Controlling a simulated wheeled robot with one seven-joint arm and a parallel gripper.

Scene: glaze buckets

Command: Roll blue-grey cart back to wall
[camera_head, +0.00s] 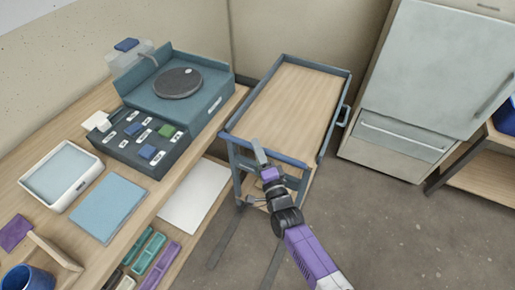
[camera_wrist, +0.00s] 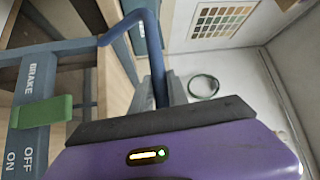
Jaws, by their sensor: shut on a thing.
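The blue-grey cart (camera_head: 290,103) has a wooden top with a raised rim and stands between the workbench and a pale cabinet. Its far end is near the back wall (camera_head: 305,30); I cannot tell whether they touch. My gripper (camera_head: 261,155) is at the cart's near end. In the wrist view, my gripper (camera_wrist: 168,92) is shut on the cart's bent blue-grey handle (camera_wrist: 150,48). The fingertips' contact is partly hidden.
The workbench (camera_head: 122,218) on the left carries a teal wheel unit (camera_head: 185,100), a switch box, and trays. The pale cabinet (camera_head: 425,75) with a handled drawer stands close on the right. Open concrete floor (camera_head: 375,235) lies in front and to the right.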

